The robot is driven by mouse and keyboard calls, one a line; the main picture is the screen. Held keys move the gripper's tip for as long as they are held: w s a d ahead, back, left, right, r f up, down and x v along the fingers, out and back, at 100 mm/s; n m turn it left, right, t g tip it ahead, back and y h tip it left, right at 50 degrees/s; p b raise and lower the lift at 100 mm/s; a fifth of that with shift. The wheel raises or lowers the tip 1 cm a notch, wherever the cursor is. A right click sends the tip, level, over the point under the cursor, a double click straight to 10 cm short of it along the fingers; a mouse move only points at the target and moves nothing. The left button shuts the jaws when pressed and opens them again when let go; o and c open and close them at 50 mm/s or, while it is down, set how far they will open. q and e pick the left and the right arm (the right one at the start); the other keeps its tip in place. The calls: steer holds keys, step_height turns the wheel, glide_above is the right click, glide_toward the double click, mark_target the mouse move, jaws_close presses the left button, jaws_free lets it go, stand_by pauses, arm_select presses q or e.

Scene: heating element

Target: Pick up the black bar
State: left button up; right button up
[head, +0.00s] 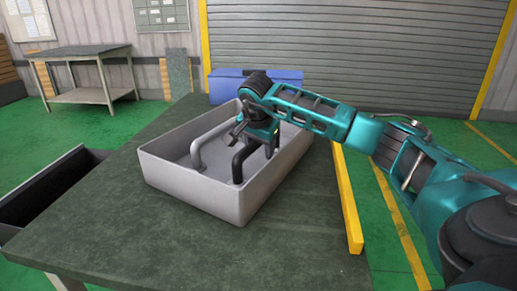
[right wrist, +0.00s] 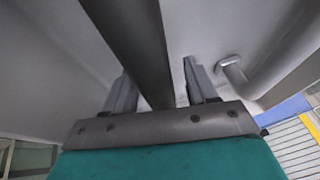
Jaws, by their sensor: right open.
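The black bar (head: 238,166) is a bent, dark rod in the grey bin, with one end down near the bin's floor. My right gripper (head: 255,138) is over the bin, at the upper part of the bar. In the right wrist view the bar (right wrist: 138,45) runs from the top edge down between the two open fingers (right wrist: 157,78). A gap shows between the bar and the right-hand finger; contact at the left-hand finger cannot be told. The gripper hides part of the bar in the head view. My left gripper is not in view.
A light grey bent bar (head: 197,152) is in the same grey bin (head: 200,195), left of the black bar. The bin's walls surround both. The bin stands on a dark table (head: 120,245). A blue box (head: 285,84) is behind it. The table's front is clear.

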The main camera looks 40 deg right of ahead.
steer(key=shift+c, duration=0.3)
jaws_close()
steer(key=shift+r, duration=0.1)
steer(key=shift+r, duration=0.45)
step_height(320, 180, up, 19)
steer(key=p, duration=0.5)
